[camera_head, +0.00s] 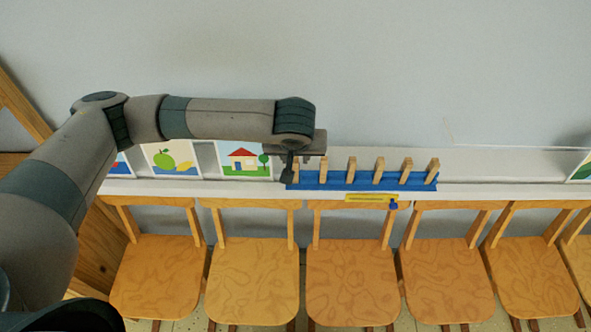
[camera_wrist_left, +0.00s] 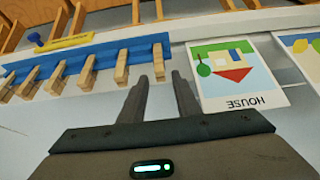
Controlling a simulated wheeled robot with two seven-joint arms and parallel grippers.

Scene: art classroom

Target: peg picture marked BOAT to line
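A blue rack (camera_head: 340,185) holds a row of several wooden pegs (camera_head: 378,170) on the white ledge. The rack also shows in the left wrist view (camera_wrist_left: 100,52). My left gripper (camera_head: 290,168) is at the rack's left end. In the left wrist view its two fingers (camera_wrist_left: 158,76) are apart, with the end peg (camera_wrist_left: 158,68) showing between their tips; I cannot tell whether they straddle it. A picture with blue and red (camera_head: 122,166) is partly hidden behind my left arm; its label cannot be read. No BOAT label is legible. My right gripper is out of view.
A yellow strip with a blue end (camera_head: 370,198) lies at the ledge front. Wooden chairs (camera_head: 350,275) line the front.

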